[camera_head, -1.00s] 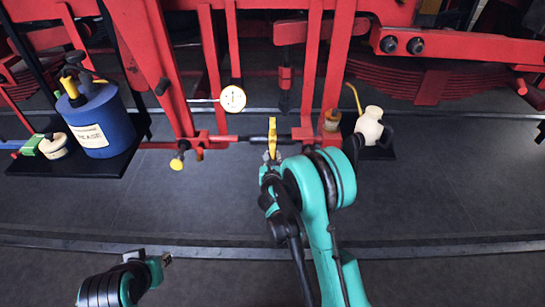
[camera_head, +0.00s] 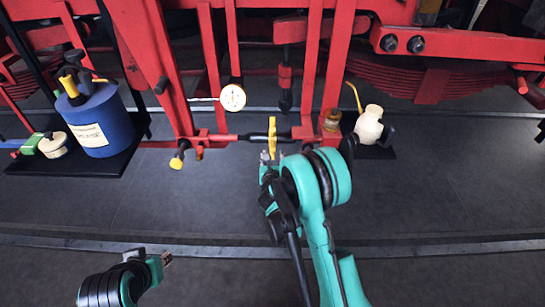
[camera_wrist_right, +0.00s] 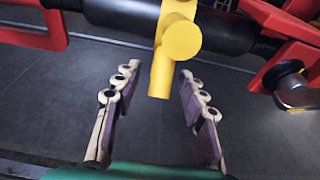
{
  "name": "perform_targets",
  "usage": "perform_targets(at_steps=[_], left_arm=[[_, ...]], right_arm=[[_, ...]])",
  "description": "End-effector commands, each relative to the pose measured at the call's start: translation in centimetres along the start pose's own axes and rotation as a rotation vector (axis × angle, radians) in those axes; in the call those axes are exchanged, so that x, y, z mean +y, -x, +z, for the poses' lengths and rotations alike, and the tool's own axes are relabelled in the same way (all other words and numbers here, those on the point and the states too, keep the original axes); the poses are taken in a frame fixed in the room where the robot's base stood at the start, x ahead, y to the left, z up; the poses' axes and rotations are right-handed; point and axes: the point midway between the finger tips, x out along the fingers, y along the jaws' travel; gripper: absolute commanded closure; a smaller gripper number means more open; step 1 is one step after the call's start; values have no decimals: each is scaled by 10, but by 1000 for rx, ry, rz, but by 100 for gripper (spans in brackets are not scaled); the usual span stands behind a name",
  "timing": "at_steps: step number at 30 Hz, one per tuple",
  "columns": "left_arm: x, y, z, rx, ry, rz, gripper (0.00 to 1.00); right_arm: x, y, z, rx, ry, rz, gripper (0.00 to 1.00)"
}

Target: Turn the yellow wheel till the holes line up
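The yellow wheel (camera_head: 272,136) sits on a dark horizontal rod (camera_head: 248,138) between two red uprights, seen nearly edge-on. In the right wrist view a yellow part of it (camera_wrist_right: 175,55) hangs down from the black shaft (camera_wrist_right: 225,32). My right gripper (camera_wrist_right: 155,100) is open, its two fingers either side of the lower end of the yellow part, with gaps on both sides. In the head view the right gripper (camera_head: 271,156) is just below the wheel. My left gripper (camera_head: 165,258) is low at the left, far from the wheel; its fingers are too small to read. I cannot make out the holes.
A white dial gauge (camera_head: 232,97) is above left of the wheel. A yellow-ended knob (camera_head: 177,162) is at the left upright. A blue can (camera_head: 100,122) stands on a black shelf at left, a cream oil can (camera_head: 369,126) at right. The floor below is clear.

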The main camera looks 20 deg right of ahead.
Motion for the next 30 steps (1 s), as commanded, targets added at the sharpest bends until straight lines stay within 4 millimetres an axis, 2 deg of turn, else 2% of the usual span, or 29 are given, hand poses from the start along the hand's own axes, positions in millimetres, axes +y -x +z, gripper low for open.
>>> perform_targets(at_steps=[5, 12, 16, 19, 30], left_arm=[[0, 2, -1, 0, 0, 0, 72], [0, 18, -13, 0, 0, 0, 72], [0, 20, -14, 0, 0, 0, 72], [0, 20, -14, 0, 0, 0, 72], [0, 20, -14, 0, 0, 0, 72]], right_arm=[[1, 6, 5, 0, 1, 1, 59], [2, 74, 48, 1, 2, 3, 59], [0, 92, 57, 0, -1, 1, 59], [0, 86, 57, 0, -1, 0, 59], [0, 44, 56, -1, 1, 0, 59]])
